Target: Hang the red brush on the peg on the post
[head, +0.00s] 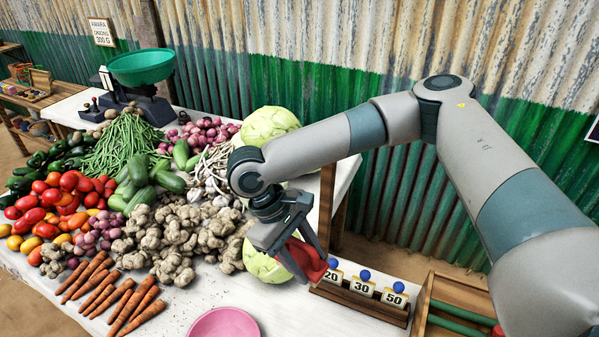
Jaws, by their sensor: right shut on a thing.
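My right gripper (303,266) reaches in from the right and points down over the right part of the stall table. It is shut on a red thing, which looks like the red brush (312,262); the fingers hide part of it. A brown wooden post (326,205) stands just behind the gripper, by the table's right edge. I cannot make out a peg on it; the arm covers its upper part. My left gripper is not in view.
The white table (185,310) holds heaped vegetables, with a green cabbage (268,124) behind my forearm. A pink bowl (224,323) lies at the front. A wooden rack (360,303) with number cards stands right of the gripper. A scale with a green bowl (142,66) is at back left.

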